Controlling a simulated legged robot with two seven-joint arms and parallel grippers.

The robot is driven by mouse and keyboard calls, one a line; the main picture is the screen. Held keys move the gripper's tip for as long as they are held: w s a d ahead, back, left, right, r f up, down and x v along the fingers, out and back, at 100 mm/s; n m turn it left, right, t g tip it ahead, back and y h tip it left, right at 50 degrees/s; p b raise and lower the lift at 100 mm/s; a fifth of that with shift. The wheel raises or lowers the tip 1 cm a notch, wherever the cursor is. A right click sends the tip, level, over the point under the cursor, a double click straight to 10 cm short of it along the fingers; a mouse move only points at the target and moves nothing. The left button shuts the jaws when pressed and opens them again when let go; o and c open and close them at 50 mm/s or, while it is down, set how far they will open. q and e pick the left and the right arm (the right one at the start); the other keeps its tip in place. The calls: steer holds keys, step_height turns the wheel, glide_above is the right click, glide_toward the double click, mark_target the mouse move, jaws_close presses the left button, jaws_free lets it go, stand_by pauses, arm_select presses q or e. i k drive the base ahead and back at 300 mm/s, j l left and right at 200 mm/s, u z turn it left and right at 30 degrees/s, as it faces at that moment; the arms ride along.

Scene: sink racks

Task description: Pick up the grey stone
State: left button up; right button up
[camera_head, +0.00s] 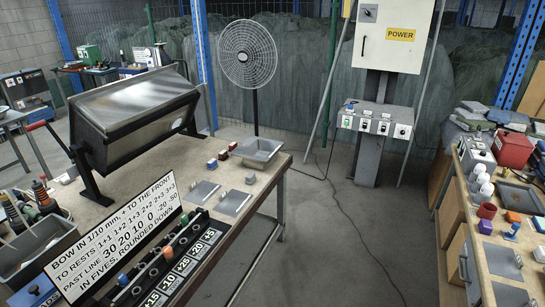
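A small grey block (250,178), which may be the grey stone, lies on the near wooden table (150,188) close to its right edge. It sits in front of a grey metal tray (257,153) and beside flat grey plates. It is too small to tell its exact shape. Neither of my grippers is in view, and nothing is seen touching the block.
A tilted metal box (135,105) on a black stand fills the table's back. A lettered sign (115,240) and a slotted black rack (165,265) stand in front. A right-hand bench (465,205) holds cups and blocks. Open floor (345,230) lies between.

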mark_target(251, 177)
steer(key=i+u, duration=0.1)
steer(key=u, duration=0.25)
steer(key=i+l+u, duration=0.1)
steer(key=u, duration=0.25)
steer(key=i+l+u, duration=0.1)
steer(key=u, duration=0.25)
steer(key=i+l+u, duration=0.15)
steer(key=l, duration=0.2)
steer(key=i+l+u, duration=0.1)
steer(key=i+l, duration=0.15)
steer(key=l, duration=0.15)
steer(key=i+l+u, duration=0.15)
steer(key=l, duration=0.25)
steer(key=i+l+u, duration=0.15)
steer(key=l, duration=0.3)
steer(key=i+l+u, duration=0.1)
steer(key=l, duration=0.3)
steer(key=i+l+u, duration=0.15)
steer(key=l, duration=0.3)
steer(key=i+l, duration=0.1)
steer(key=l, duration=0.35)
steer(key=i+l, duration=0.1)
steer(key=l, duration=0.3)
